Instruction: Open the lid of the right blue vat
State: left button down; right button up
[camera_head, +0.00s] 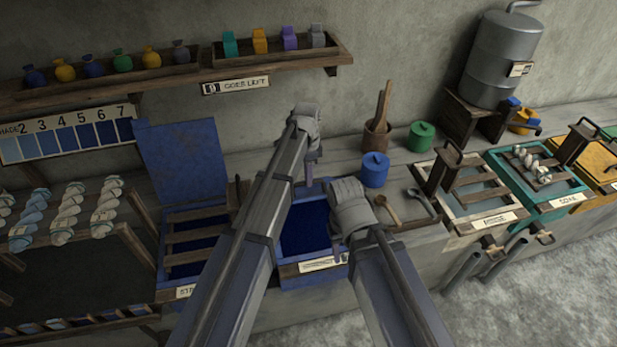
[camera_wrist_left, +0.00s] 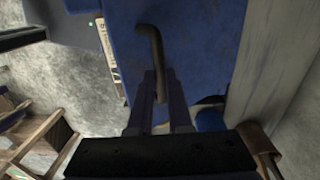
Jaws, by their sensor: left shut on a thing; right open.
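The right blue vat (camera_head: 283,279) shows between my forearms in the head view, with dark blue inside its frame and a pale label on its front. In the left wrist view its blue lid (camera_wrist_left: 195,45) fills the middle, with a dark bent handle (camera_wrist_left: 148,38). My left gripper (camera_wrist_left: 160,85) is shut on this handle. In the head view my left gripper (camera_head: 311,178) is over the vat's back edge; the lid is mostly hidden there and its angle is hard to tell. My right gripper (camera_head: 340,255) is open and empty near the vat's front right corner.
The left blue vat's lid (camera_head: 180,160) stands upright. A blue pot (camera_head: 375,169), green pot (camera_head: 421,136) and brown mortar (camera_head: 376,137) stand on the counter behind. A tray with spoons (camera_head: 388,211) is right of the vat. A shelf (camera_head: 180,80) hangs above.

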pick_arm(q)
jog(key=w+a+r+p, duration=0.2)
jog(key=w+r+p, duration=0.1)
jog(key=w, duration=0.5)
jog(key=w+a+r+p, duration=0.3)
jog(key=w+r, duration=0.1)
jog(key=w, duration=0.4)
jog(key=shift+w+a+p, duration=0.2)
jog(key=shift+w+p, duration=0.05)
jog(key=shift+p, duration=0.05)
jog(key=c, duration=0.9)
grip_release()
jog(key=shift+w+f, duration=0.1)
jog(key=shift+o, duration=0.3)
notch_tip(320, 180, up, 8)
jog(key=p, duration=0.8)
